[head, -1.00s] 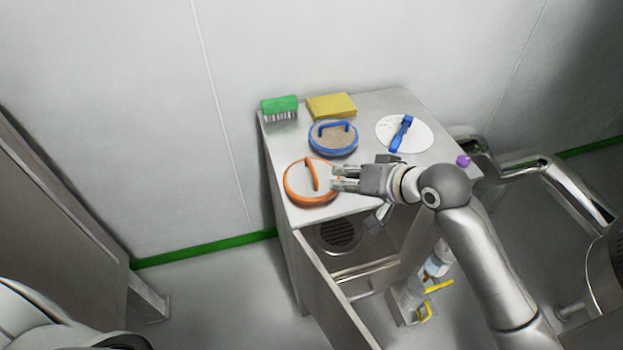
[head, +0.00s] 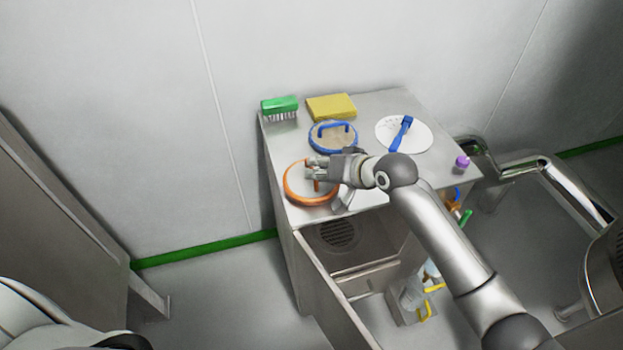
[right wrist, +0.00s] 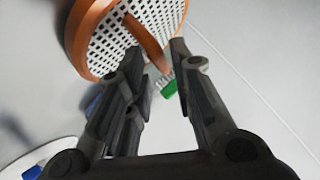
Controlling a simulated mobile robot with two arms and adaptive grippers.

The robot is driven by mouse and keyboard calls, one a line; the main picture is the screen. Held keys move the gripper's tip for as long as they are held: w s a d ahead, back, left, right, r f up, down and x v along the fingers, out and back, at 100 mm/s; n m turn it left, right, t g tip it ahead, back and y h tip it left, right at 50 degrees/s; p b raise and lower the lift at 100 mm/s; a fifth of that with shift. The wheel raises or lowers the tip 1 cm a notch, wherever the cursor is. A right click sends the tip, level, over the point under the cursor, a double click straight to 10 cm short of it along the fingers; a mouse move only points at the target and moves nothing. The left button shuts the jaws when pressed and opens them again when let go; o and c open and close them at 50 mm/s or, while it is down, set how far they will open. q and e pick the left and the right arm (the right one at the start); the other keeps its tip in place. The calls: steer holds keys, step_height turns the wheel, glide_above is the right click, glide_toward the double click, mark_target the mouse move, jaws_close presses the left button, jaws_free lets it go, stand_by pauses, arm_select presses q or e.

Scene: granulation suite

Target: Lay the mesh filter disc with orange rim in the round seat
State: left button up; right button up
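The mesh filter disc with orange rim (head: 290,194) lies on the cabinet top near its front left corner. An upright orange handle crosses it. In the right wrist view the disc (right wrist: 83,45) shows white perforated mesh inside its orange rim. My right gripper (head: 314,168) is over the disc at its handle and hides part of it. In the right wrist view the gripper (right wrist: 155,55) is open, with the handle between the fingertips, not visibly clamped. A round dark grille (head: 338,233), possibly the round seat, is in the open recess below. My left gripper is out of view.
A blue-rimmed disc with a handle (head: 333,138) stands just behind. A green brush (head: 279,106), yellow sponge (head: 331,107) and white disc with blue tool (head: 420,135) are further back. A purple object (head: 462,162) is at the right edge. The cabinet front (head: 330,300) stands open.

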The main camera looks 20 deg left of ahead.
steer(key=shift+x, duration=0.85)
jaws_close()
